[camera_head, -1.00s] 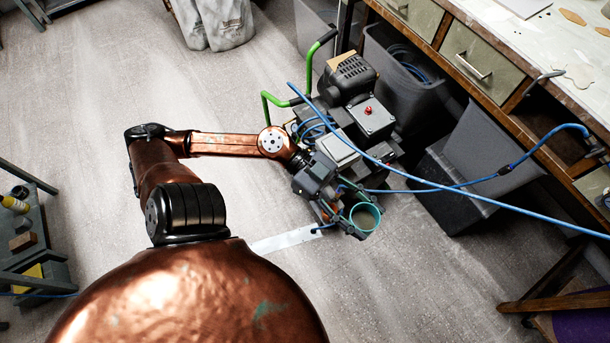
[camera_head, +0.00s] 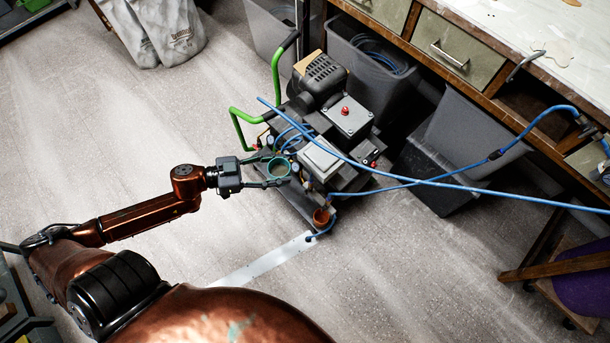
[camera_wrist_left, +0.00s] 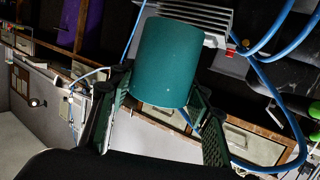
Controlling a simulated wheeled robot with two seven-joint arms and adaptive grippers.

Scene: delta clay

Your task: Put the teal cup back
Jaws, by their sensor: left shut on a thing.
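The teal cup (camera_head: 279,169) is held by my left gripper (camera_head: 268,171), whose fingers lie along its sides. The cup's open top faces the head camera, and it is in front of the compressor-like machine (camera_head: 346,116); I cannot tell whether it touches that machine. In the left wrist view the cup (camera_wrist_left: 168,62) is a plain dark-teal cylinder between the two green fingers of the gripper (camera_wrist_left: 160,108). My right gripper is not in view.
A small orange-brown pot (camera_head: 321,217) is at the machine's near corner. A blue hose (camera_head: 420,184) crosses from the machine to the workbench (camera_head: 470,50). Green handles (camera_head: 246,122) rise at its left. A pale metal strip (camera_head: 262,262) lies on the floor.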

